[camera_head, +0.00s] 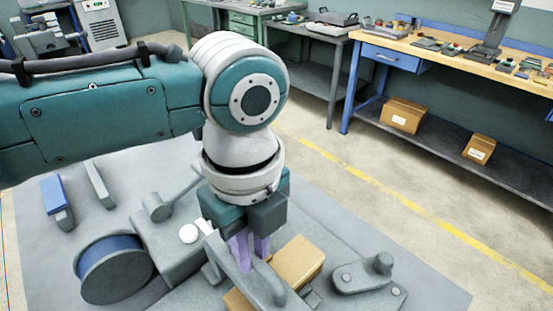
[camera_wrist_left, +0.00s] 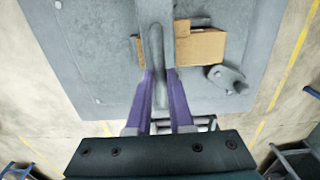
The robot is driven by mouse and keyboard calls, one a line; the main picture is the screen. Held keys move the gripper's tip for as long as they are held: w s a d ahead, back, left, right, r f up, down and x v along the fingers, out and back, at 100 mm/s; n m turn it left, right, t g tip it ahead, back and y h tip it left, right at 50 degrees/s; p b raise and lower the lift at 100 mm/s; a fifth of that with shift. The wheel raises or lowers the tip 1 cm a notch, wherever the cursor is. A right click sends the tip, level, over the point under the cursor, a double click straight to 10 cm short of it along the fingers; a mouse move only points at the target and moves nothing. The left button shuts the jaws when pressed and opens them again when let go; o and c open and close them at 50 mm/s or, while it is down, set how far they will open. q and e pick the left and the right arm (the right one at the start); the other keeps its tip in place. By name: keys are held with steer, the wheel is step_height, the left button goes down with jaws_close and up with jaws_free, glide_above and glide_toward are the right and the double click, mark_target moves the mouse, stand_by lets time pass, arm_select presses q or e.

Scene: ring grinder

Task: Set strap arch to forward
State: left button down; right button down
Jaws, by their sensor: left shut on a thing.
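The strap arch (camera_head: 262,283) is a long grey bar that passes over a tan block (camera_head: 298,262) on the grey machine. In the left wrist view the arch (camera_wrist_left: 156,48) runs up between my fingers, with the tan block (camera_wrist_left: 200,47) showing on both sides of it. My left gripper (camera_head: 249,255) points down from above, its purple fingers shut on the arch. In the wrist view the fingers (camera_wrist_left: 160,88) lie on either side of the bar. My gripper and wrist hide part of the arch in the head view. My right gripper does not show.
A blue-sided wheel (camera_head: 113,270) stands left of the arch. A grey lever with a white knob (camera_head: 189,233) is close to my gripper. A grey bracket (camera_head: 368,276) sits to the right. Workbenches (camera_head: 450,60) stand behind, and the floor between is clear.

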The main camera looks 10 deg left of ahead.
arm_select(q)
steer(key=shift+w+d, duration=0.1)
steer(key=shift+w, duration=0.05)
steer(key=c, duration=0.8)
jaws_free()
step_height(320, 180, up, 10)
